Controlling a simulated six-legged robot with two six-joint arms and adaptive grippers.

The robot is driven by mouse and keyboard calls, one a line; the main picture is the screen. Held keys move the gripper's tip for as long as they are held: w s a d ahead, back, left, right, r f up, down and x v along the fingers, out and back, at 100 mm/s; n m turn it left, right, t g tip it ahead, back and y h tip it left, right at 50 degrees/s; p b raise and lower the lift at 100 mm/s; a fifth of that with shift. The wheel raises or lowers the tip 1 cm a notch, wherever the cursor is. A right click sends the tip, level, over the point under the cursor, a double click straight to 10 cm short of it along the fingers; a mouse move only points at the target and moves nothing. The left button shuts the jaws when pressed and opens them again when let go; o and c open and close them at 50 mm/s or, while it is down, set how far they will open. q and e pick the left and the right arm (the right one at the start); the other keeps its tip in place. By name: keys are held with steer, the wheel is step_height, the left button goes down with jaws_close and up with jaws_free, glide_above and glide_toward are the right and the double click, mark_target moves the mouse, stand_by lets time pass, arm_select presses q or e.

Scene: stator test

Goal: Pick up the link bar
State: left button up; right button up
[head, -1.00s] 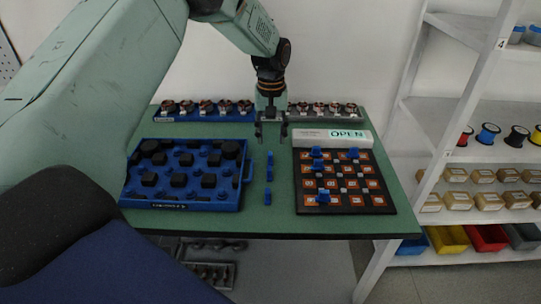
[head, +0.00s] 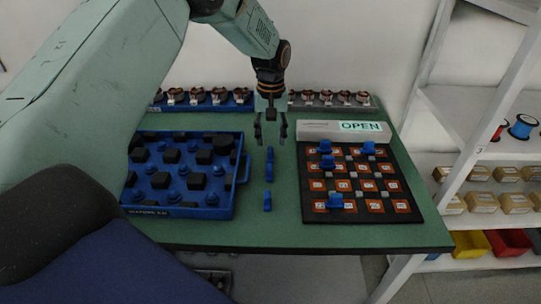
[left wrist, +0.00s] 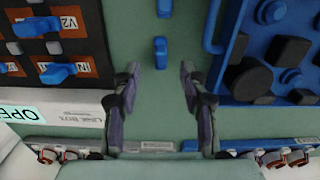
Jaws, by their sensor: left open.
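Small blue link bars lie in a column on the green table between the tray and the board: an upper one (head: 269,172) and a nearer one (head: 267,201). Which one the task means, I cannot tell. My left gripper (head: 270,140) hangs pointing down, open and empty, just behind the upper bar in the head view. In the left wrist view, the open fingers (left wrist: 160,70) stand on either side of the line of bars, with one blue bar (left wrist: 160,52) just beyond the fingertips, apart from them. My right gripper is not in view.
A blue tray (head: 243,172) with black and blue parts stands left. A black board (head: 411,207) with orange squares and blue pieces lies right, behind it a white box (head: 318,129) with an OPEN sign. Copper-wound parts line the back. White shelves (head: 470,95) stand right.

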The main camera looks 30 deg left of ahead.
mark_target(270, 150)
arm_select(q)
steer(key=shift+s+d+f, duration=0.15)
steer(key=shift+s+f, duration=0.15)
step_height(270, 150, down, 4)
steer(key=shift+w+f+b, duration=0.15)
steer(key=shift+f+b, duration=0.05)
steer(key=shift+b, duration=0.15)
steer(key=shift+w+a+f, duration=0.15)
steer(key=shift+a+f, duration=0.05)
steer(key=shift+f, duration=0.1)
steer(key=shift+s+d+r, duration=0.2)
steer(key=shift+s+r, duration=0.15)
steer(key=shift+r, duration=0.1)
steer(key=shift+c, duration=1.2)
steer(key=shift+w+a+f, duration=0.2)
steer(key=shift+w+f, duration=0.1)
steer(key=shift+f, duration=0.05)
steer(key=c, duration=0.4)
steer(key=shift+c, duration=1)
steer(key=shift+s+d+r, duration=0.15)
steer(key=shift+s+r, duration=0.15)
jaws_close()
steer(key=shift+w, duration=0.1)
